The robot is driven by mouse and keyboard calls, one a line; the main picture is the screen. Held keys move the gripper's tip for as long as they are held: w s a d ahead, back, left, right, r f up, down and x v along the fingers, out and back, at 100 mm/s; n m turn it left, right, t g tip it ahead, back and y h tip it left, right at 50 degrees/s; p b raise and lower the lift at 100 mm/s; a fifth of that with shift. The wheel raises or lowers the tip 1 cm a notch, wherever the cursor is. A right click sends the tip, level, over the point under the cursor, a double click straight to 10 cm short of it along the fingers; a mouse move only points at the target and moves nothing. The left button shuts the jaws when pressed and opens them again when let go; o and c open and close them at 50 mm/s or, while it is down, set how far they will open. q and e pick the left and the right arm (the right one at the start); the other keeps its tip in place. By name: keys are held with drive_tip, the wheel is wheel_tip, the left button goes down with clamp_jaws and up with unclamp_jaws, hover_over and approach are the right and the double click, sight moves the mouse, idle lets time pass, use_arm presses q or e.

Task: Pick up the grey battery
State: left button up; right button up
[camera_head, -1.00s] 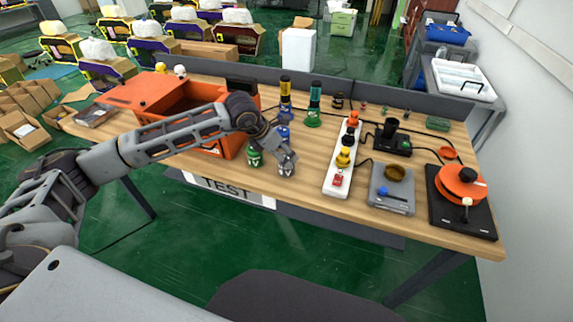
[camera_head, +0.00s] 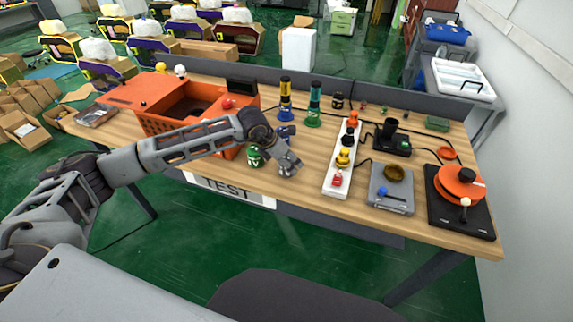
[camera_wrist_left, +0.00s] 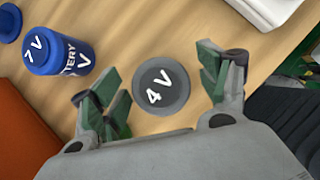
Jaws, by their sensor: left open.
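The grey battery (camera_wrist_left: 161,86) stands on the wooden table, its round "4 V" top facing the left wrist camera. My left gripper (camera_wrist_left: 161,72) is open above it, with one green-padded finger on each side and the battery between them. A gap shows between the battery and both fingers. In the head view my left gripper (camera_head: 288,166) is at the front edge of the table and hides most or all of the grey battery.
A blue battery (camera_wrist_left: 58,54) stands close by. A green battery (camera_head: 254,156) stands left of my gripper. The orange crate (camera_head: 150,123) is behind the forearm. A white power strip (camera_head: 338,187) and a grey scale (camera_head: 391,203) lie to the right.

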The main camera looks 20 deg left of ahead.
use_arm(q)
drive_tip(key=shift+x, duration=0.95)
drive_tip(key=shift+w+d+f, duration=0.15)
drive_tip(key=shift+w+f, duration=0.1)
drive_tip(key=shift+f, duration=0.3)
drive_tip(key=shift+c, duration=0.2)
drive_tip(key=c, duration=1.2)
drive_tip(key=shift+r, duration=0.1)
drive_tip(key=shift+c, duration=0.8)
drive_tip(key=shift+r, duration=0.15)
drive_tip(key=shift+w+r, duration=0.1)
drive_tip(key=shift+r, duration=0.5)
wheel_tip(320, 180, up, 7)
drive_tip(key=shift+f+b, duration=0.15)
drive_tip(key=shift+b, duration=0.15)
drive_tip(key=shift+r, duration=0.9)
use_arm(e)
drive_tip(key=shift+s+d+f, duration=0.1)
drive_tip(key=shift+f, duration=0.15)
